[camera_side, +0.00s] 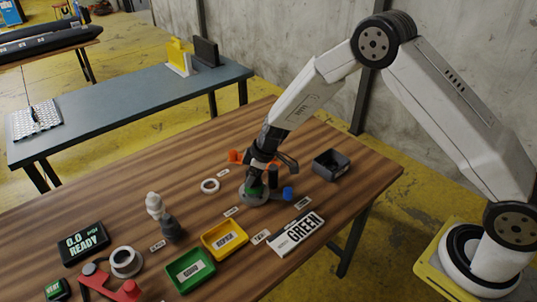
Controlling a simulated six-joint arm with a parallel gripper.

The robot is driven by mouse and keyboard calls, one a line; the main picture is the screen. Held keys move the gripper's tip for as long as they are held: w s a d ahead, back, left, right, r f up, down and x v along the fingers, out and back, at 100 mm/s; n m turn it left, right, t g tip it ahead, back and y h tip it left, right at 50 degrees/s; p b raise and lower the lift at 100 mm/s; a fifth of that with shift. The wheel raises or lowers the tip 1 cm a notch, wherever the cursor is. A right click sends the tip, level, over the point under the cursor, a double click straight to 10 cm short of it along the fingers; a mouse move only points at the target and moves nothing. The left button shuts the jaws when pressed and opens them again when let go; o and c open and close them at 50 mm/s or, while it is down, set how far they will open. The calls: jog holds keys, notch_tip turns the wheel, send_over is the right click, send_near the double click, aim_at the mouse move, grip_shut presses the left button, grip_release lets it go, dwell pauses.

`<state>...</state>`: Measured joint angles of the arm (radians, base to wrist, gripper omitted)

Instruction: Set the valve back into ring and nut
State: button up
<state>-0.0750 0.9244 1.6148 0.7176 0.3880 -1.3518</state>
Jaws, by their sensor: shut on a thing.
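My gripper (258,176) points down over a round grey fixture (246,200) near the middle of the wooden table. It is shut on a small dark-green part, seemingly the valve (254,189), low over or in the middle of the fixture. The fingers hide most of it, and I cannot tell whether it is seated. A white ring (210,185) lies flat on the table to the left. I cannot make out the nut.
A dark open box (331,164) stands right of the fixture. White (154,201) and grey (173,229) bottle-like parts stand left. A display (83,243) is front left.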

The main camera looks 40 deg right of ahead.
jog(key=shift+f, duration=0.2)
dwell(0.5)
jog(key=o, duration=1.3)
jog(key=shift+r, duration=0.15)
jog(key=shift+r, duration=3.85)
